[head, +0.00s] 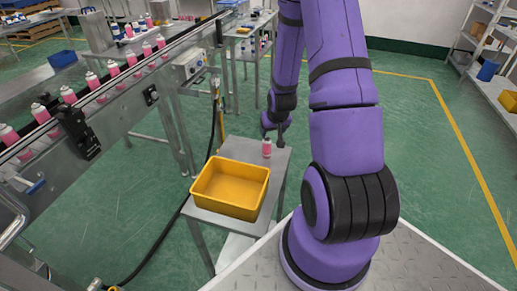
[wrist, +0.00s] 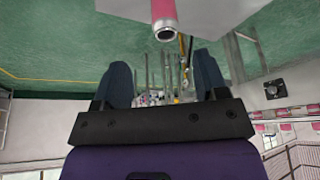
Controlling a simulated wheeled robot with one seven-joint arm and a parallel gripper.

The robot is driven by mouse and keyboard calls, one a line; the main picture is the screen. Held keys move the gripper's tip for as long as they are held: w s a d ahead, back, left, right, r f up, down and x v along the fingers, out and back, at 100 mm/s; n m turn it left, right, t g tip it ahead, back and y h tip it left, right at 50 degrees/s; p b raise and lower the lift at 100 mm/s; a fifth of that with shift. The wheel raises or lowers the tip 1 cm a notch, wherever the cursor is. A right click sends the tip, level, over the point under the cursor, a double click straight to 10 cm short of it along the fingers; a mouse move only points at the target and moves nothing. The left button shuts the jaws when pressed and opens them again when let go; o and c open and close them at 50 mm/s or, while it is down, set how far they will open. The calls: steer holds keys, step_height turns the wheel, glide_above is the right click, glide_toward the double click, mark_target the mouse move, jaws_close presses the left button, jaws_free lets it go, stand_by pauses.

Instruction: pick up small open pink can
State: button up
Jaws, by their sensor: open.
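The small pink can (head: 267,149) stands upright on the small grey table, behind the yellow bin. In the wrist view, which looks upside down, the pink can (wrist: 163,12) is at the top edge, with its round open silver end (wrist: 165,33) facing the camera and the rest cut off. My gripper (wrist: 163,75) is open and empty, its two dark fingers spread wide. The can lies beyond the fingertips, roughly in line with the gap between them, and is not touched. In the head view my gripper (head: 277,127) is small and partly hidden, just behind the can.
A yellow bin (head: 230,187) takes up much of the small grey table (head: 238,149), in front of the can. A conveyor (head: 105,107) with several pink and white cans runs along the left. A dark hose hangs beside the table. Green floor is free to the right.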

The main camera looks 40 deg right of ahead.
mark_target(267, 140)
steer(key=shift+a+x, duration=0.2)
steer(key=shift+x, duration=2.55)
steer(key=shift+a+x, duration=0.2)
steer(key=shift+x, duration=2.5)
steer(key=shift+w, duration=0.1)
steer(key=shift+c, duration=0.4)
steer(key=c, duration=0.9)
